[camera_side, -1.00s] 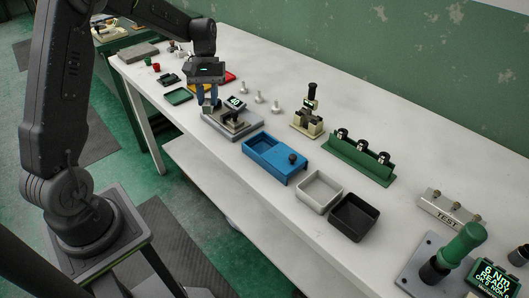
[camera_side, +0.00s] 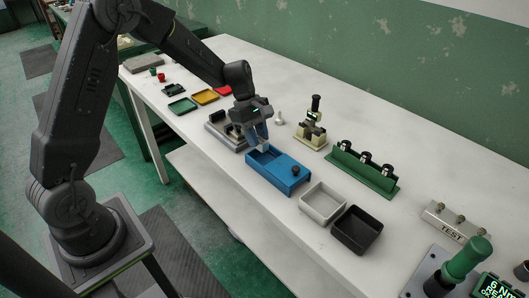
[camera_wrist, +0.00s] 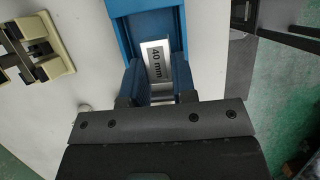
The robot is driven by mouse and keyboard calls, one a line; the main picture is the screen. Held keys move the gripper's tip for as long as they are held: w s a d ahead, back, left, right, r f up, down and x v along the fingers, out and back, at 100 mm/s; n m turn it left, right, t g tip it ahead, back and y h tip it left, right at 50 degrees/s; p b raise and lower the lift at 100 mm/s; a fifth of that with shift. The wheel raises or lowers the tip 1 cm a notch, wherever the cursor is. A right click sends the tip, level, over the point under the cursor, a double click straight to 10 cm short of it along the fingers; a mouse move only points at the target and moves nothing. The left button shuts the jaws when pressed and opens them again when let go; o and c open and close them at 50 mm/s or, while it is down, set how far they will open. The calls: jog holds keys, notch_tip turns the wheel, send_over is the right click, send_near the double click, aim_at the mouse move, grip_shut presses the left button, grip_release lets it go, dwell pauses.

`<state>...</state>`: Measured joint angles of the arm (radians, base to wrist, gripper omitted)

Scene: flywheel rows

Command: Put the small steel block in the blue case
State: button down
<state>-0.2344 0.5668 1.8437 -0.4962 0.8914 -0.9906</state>
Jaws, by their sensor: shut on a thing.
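The small steel block (camera_wrist: 156,62), with a "40 mm" label, is held between the blue fingers of my gripper (camera_side: 259,136). In the side view the block (camera_side: 264,148) shows as a pale piece at the fingertips. My gripper is shut on it, over the open compartment at the left end of the blue case (camera_side: 282,180). The case has a dark knob on its covered right part. In the wrist view the blue walls of the case (camera_wrist: 122,22) flank the block. I cannot tell whether the block touches the compartment floor.
A grey stand (camera_side: 217,133) is close left of the case, partly hidden by my gripper. A white tray (camera_side: 307,206) and a black tray (camera_side: 338,238) stand to the right. A cream fixture (camera_side: 310,136) and a green rack (camera_side: 372,178) stand behind.

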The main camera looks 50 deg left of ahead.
aim_at(264, 161)
jog(key=shift+w+d+f, duration=0.25)
jog(key=shift+d+f, duration=0.1)
jog(key=shift+d, duration=0.15)
jog(key=shift+w+d+f, duration=0.25)
jog(key=shift+d+f, duration=0.1)
jog(key=shift+d, duration=0.1)
jog(key=shift+f, duration=1.9)
jog(key=shift+f, duration=0.15)
jog(key=c, duration=1.2)
grip_release()
